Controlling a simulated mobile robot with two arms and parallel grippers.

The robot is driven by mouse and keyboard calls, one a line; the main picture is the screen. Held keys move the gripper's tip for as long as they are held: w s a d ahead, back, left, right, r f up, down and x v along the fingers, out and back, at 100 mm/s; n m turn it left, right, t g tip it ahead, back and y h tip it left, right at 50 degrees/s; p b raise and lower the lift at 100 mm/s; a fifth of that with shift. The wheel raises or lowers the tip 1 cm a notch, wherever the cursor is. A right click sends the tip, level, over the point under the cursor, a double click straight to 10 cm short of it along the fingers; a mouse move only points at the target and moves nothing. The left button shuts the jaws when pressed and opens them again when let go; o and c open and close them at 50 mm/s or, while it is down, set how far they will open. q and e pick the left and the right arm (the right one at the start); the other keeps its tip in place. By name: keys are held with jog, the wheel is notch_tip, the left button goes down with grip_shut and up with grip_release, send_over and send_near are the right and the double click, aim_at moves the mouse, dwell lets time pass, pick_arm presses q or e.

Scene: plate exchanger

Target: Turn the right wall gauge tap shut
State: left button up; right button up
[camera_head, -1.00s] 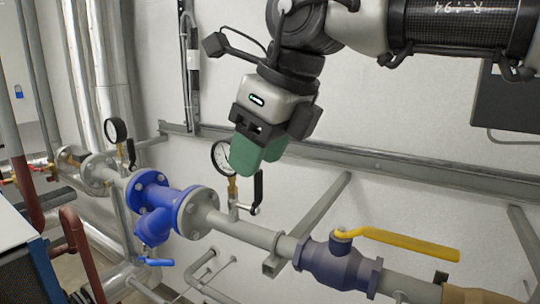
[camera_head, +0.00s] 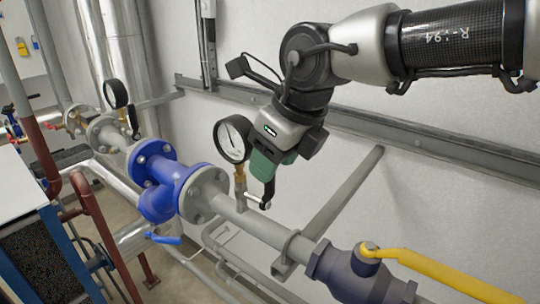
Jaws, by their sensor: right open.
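The right wall gauge (camera_head: 231,139), a round white dial with a black rim, stands on a brass stem above the grey pipe. Its tap has a black lever handle (camera_head: 268,192), which points up from the small valve at its lower end. My right gripper (camera_head: 264,168), with green fingers, is just right of the gauge and at the top of the handle. The fingers overlap the handle's upper end in the picture; I cannot tell whether they touch it. The gripper is open, though the gap between its fingers is hard to see. My left gripper is out of view.
A second gauge (camera_head: 115,94) with its own black handle is further left. A blue valve body (camera_head: 161,180) sits on the pipe left of the tap. A dark valve with a yellow lever (camera_head: 430,272) is at the lower right. A grey wall rail (camera_head: 420,143) runs behind my arm.

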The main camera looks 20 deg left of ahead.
jog(key=shift+x, duration=0.85)
jog(key=shift+f+p, duration=0.15)
jog(key=shift+p, duration=0.15)
jog(key=shift+s, duration=0.15)
jog(key=shift+c, duration=1)
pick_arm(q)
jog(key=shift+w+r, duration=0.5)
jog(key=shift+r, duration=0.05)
pick_arm(e)
jog(key=shift+a, duration=0.1)
grip_shut()
